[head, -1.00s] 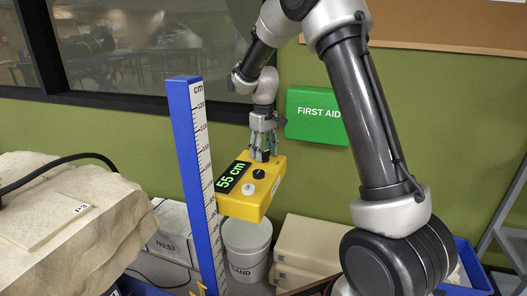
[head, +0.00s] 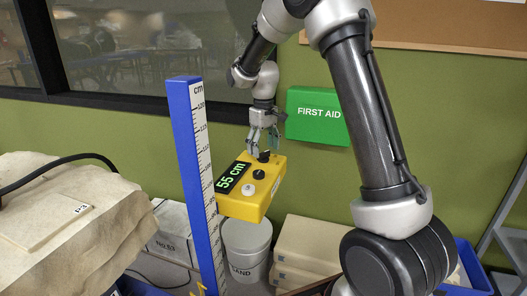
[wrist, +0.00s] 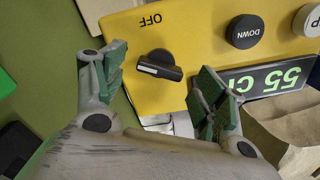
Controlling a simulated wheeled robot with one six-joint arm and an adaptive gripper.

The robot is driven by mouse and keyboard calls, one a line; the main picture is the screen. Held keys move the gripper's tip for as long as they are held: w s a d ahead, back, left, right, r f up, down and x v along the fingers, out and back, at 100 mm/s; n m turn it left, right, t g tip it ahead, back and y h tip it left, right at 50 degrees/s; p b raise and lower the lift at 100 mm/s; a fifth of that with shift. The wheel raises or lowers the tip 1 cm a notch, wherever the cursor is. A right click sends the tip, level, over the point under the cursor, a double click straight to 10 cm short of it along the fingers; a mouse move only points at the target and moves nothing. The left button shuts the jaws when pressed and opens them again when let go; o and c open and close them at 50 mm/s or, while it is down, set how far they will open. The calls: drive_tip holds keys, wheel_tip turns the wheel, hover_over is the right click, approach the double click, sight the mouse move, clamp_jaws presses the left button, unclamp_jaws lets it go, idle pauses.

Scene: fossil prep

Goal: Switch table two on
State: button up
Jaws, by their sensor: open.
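A yellow control box (head: 262,197) stands beside a blue measuring post in the head view. Its lit green display (head: 233,177) reads 55 cm. A black rotary knob (wrist: 160,66) is on the box. Its white mark is at the left end in the wrist view, with the word OFF (wrist: 150,20) above; no ON label is visible. A black DOWN button (wrist: 245,32) and a white button (wrist: 308,20) lie beyond it. My gripper (head: 264,138) is open and empty at the knob (head: 264,156). Its green-padded fingertips (wrist: 165,85) are apart from it, on either side.
The blue measuring post (head: 190,180) rises close left of the box. A large pale fossil block (head: 75,220) stands at left. A sand bucket (head: 246,250) is below. A green first aid box (head: 318,117) hangs on the wall close behind.

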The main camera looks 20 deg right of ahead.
wheel_tip(320, 180, up, 10)
idle(0.3)
drive_tip(key=shift+r, duration=0.1)
drive_tip(key=s+d+m+t, duration=0.1)
drive_tip(key=s+d, duration=0.1)
drive_tip(key=s, duration=0.9)
drive_tip(key=s+d+r+m+t, duration=0.1)
drive_tip(key=s+d, duration=0.2)
drive_tip(key=s, duration=0.9)
drive_tip(key=s+d+r+m+t, duration=0.1)
drive_tip(key=s+d+m, duration=0.1)
drive_tip(key=s, duration=0.9)
drive_tip(key=shift+s+d+t, duration=0.2)
drive_tip(key=shift+d+t, duration=0.2)
drive_tip(key=shift+s+d+r+t, duration=0.15)
drive_tip(key=shift+r+t, duration=0.15)
drive_tip(key=shift+r, duration=0.2)
drive_tip(key=shift+c, duration=0.2)
